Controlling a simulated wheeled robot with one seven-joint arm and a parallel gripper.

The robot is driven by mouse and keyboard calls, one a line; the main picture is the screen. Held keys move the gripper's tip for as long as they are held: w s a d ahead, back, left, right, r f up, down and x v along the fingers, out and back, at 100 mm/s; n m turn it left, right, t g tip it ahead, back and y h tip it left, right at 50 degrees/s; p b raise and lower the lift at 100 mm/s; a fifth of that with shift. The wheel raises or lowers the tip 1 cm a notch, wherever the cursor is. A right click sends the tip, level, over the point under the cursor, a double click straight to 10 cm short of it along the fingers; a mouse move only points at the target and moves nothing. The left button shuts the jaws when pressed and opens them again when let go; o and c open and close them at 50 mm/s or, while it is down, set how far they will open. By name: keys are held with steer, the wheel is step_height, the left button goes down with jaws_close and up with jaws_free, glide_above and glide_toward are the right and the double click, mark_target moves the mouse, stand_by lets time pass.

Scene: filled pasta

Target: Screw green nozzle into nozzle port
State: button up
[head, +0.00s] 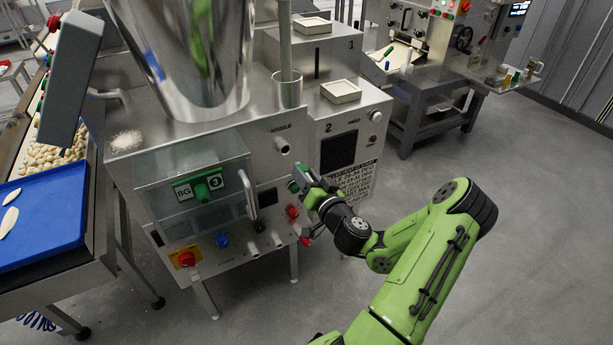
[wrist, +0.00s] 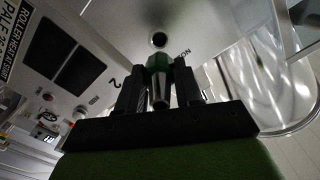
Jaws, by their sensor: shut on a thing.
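My gripper (wrist: 159,88) is shut on the green nozzle (wrist: 158,76), which sits between the two black fingers. The nozzle has a green body and a metal tapered part. The nozzle port (wrist: 159,40) is a round dark opening in the steel panel beyond the nozzle, apart from it. In the head view the port (head: 283,145) is a short metal tube under the word NOZZLE. My gripper (head: 308,183) is below and right of it, close to the machine front.
The steel machine (head: 240,135) has a clear guard (head: 195,180), a red knob (head: 292,211) and a blue knob (head: 222,240). A white tray (head: 341,91) stands on the unit at right. A blue tray (head: 42,222) is far left. Floor at right is free.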

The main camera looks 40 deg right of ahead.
steer(key=shift+s+f+b, duration=0.1)
steer(key=shift+f+b, duration=0.05)
steer(key=shift+b, duration=0.45)
steer(key=p+x, duration=0.1)
steer(key=x, duration=0.1)
steer(key=p+x, duration=0.2)
steer(key=x, duration=0.1)
steer(key=shift+r, duration=0.25)
steer(key=shift+w+d+f, duration=0.1)
steer(key=shift+w+d, duration=0.05)
steer(key=shift+w, duration=0.25)
steer(key=shift+b, duration=1.05)
steer(key=shift+p+x, duration=0.6)
steer(key=shift+x, duration=0.55)
steer(key=shift+b, duration=0.3)
stand_by(1.1)
steer(key=o, duration=1.4)
